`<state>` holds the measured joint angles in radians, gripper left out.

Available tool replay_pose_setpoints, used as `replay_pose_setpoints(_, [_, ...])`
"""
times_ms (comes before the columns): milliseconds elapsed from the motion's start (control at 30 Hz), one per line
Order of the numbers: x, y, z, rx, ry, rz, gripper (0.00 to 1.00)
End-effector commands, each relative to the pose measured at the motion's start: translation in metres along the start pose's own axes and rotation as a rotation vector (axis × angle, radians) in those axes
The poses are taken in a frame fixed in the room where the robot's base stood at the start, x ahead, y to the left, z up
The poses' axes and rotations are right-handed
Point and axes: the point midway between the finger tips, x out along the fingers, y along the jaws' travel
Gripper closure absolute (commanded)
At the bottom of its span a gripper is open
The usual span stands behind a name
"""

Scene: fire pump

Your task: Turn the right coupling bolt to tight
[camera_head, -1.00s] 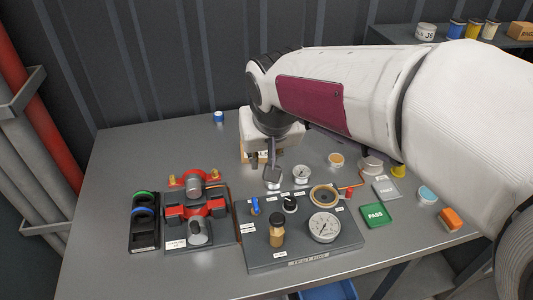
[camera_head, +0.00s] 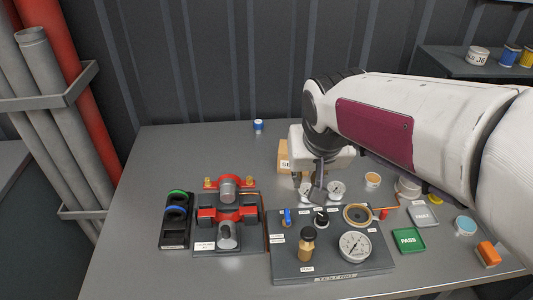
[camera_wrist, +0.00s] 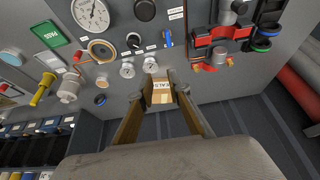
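The test rig (camera_head: 283,272) with gauge, knob and brass fitting fills the front middle. A black ring holder (camera_head: 175,225) stands left of the coupling. A blue-and-white can (camera_head: 258,126) stands at the back. Green PASS (camera_head: 408,240) and grey FAIL trays lie right. The table's back left is clear.

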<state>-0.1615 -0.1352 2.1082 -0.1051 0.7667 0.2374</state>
Motion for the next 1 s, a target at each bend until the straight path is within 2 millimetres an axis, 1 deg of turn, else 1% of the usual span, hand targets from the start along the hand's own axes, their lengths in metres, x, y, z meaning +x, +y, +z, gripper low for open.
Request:
replay_pose_setpoints(167, [0.024, -0.001, 0.0, 0.004, -0.051, 0.007, 0.83])
replay_pose_setpoints(467, [0.07, -0.016, -0.018, 0.004, -0.127, -0.026, 0.83])
replay_pose_setpoints(767, [0.119, -0.038, -0.042, -0.105, -0.17, -0.099, 0.83])
replay_pose_setpoints(1000, [0.158, -0.061, -0.067, -0.255, -0.168, -0.182, 0.83])
